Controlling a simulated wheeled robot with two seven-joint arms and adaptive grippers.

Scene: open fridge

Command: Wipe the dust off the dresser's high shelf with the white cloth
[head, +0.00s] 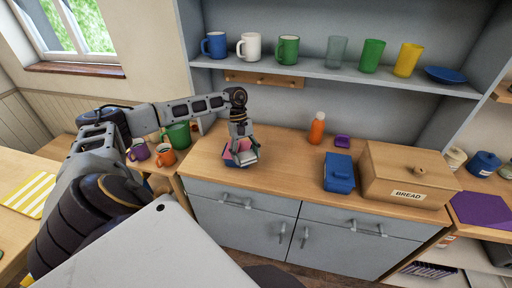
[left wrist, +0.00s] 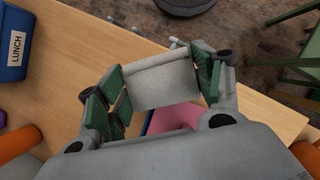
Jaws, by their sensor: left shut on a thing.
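My left gripper (head: 242,148) is over the left part of the dresser's wooden counter (head: 285,172). In the left wrist view its green pads (left wrist: 110,105) are shut on the white cloth (left wrist: 165,84), which looks like a pale, folded or rolled piece. The cloth also shows at the fingertips in the head view (head: 247,157). A pink and blue thing (left wrist: 172,118) lies below the gripper and is partly hidden. The dresser's high shelf (head: 320,72) is above and behind. I cannot make out dust on it. My right gripper is not in view.
The shelf holds blue (head: 214,45), white (head: 249,46) and green (head: 287,50) mugs, several tumblers and a blue dish (head: 446,75). The counter holds an orange bottle (head: 317,128), a blue lunch box (head: 339,172) and a bread box (head: 405,178). Mugs stand left.

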